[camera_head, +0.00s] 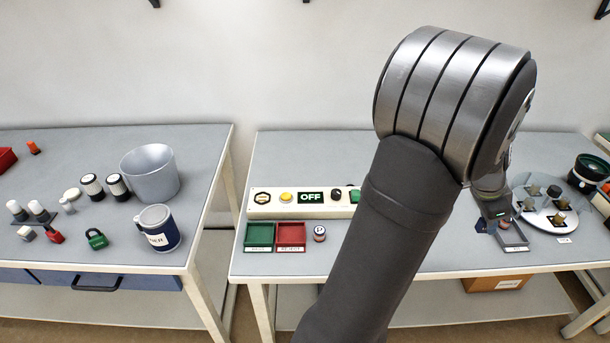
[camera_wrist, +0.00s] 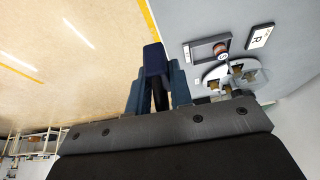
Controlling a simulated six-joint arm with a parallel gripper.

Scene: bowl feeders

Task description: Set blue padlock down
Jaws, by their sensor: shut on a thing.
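The blue padlock (camera_wrist: 155,59) is dark navy and sits between the two blue-grey fingers of my gripper (camera_wrist: 156,90) in the wrist view. The fingers are shut on it, with its dark shackle between them and its body sticking out past the tips. In the head view my gripper (camera_head: 490,222) is at the right of the middle bench, partly behind my arm. The padlock (camera_head: 481,226) shows there only as a small dark blue patch beside a grey tray (camera_head: 516,247). I cannot tell whether it touches the bench.
The grey tray (camera_wrist: 192,53) holds a small reddish part. A round plate (camera_head: 549,227) with several brass pieces stands right of it. Green (camera_head: 259,247) and red (camera_head: 291,246) trays lie left of my arm. A green padlock (camera_head: 96,239) is on the left bench.

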